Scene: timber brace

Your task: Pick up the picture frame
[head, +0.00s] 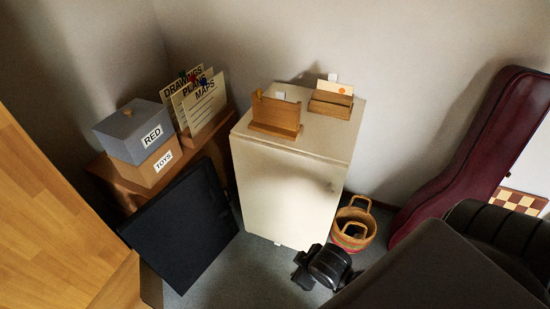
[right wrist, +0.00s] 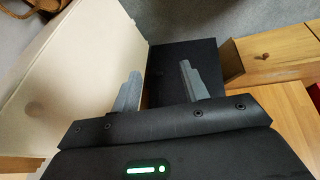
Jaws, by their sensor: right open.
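A large dark flat rectangular panel (head: 183,228), the likeliest picture frame, leans tilted against the low wooden shelf left of the pale cabinet. I see no picture on it. In the right wrist view the dark panel (right wrist: 180,68) shows beyond and between my fingers. My right gripper (head: 300,270) is low in front of the cabinet, right of the panel. In the wrist view my right gripper (right wrist: 159,72) has its fingers apart with nothing held between them. I cannot tell the exact gap to the panel. My left gripper is not in view.
The pale cabinet (head: 285,185) carries wooden holders (head: 275,125). The shelf (head: 112,170) carries boxes (head: 135,130) and labelled folders (head: 205,105). A basket (head: 353,226) and a burgundy instrument case (head: 475,145) are at right. A wooden surface (head: 45,210) fills the left. Some carpet is clear.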

